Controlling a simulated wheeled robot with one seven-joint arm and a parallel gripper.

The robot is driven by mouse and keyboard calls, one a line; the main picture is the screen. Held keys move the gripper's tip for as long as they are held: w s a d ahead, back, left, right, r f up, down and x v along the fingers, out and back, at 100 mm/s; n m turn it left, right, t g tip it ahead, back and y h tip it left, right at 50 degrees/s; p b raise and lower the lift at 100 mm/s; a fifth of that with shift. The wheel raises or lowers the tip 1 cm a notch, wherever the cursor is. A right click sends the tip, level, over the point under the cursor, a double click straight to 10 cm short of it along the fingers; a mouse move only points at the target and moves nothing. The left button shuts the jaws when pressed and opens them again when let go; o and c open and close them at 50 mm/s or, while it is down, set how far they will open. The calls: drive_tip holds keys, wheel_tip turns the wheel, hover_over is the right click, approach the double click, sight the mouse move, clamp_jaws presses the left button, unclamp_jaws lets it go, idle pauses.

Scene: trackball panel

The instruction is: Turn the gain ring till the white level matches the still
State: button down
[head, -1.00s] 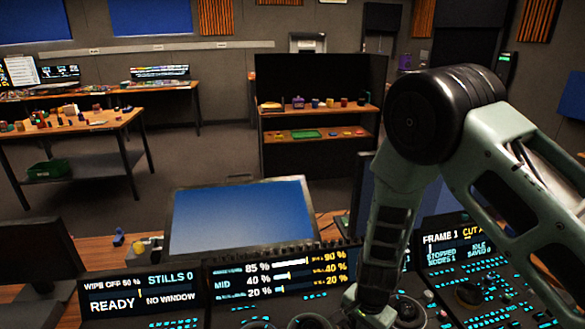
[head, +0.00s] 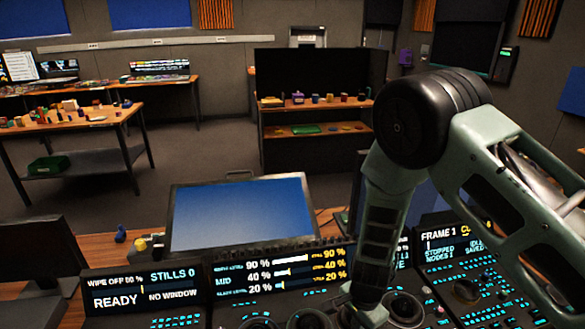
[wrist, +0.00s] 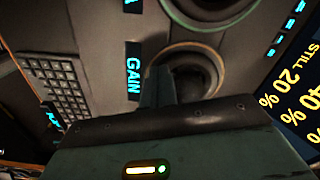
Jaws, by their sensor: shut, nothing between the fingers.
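The level display (head: 283,272) stands at the bottom centre of the head view. Its top row reads 90 % in white on the left and STILL 90 % in yellow on the right. The lower rows read 40 % and 20 % on both sides. In the wrist view the GAIN label (wrist: 133,75) is beside a dark round ring (wrist: 205,62), the gain ring. My gripper (wrist: 160,88) is shut and empty, its fingers over the label-side edge of this ring and hiding part of it. I cannot tell whether they touch it.
Another ring (wrist: 207,8) lies at the top of the wrist view. A keypad (wrist: 52,85) is at the left. In the head view a READY display (head: 140,293) stands left and a FRAME 1 display (head: 452,247) right. A blue-screened monitor (head: 240,215) is behind.

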drive_tip(key=shift+w+a+r+m+p, duration=0.1)
drive_tip(key=shift+a+m+p, duration=0.1)
drive_tip(key=shift+m+p, duration=0.2)
drive_tip(key=shift+a+f+m, duration=0.15)
drive_tip(key=shift+f+m, duration=0.05)
drive_tip(key=shift+m, duration=0.4)
drive_tip(key=shift+w+a+r+m+p, duration=0.15)
drive_tip(key=shift+m+p, duration=0.25)
drive_tip(key=shift+p, duration=0.25)
drive_tip(key=shift+a+m, duration=0.1)
drive_tip(key=shift+m, duration=0.2)
wheel_tip(320, 180, up, 9)
drive_tip(key=p, duration=0.8)
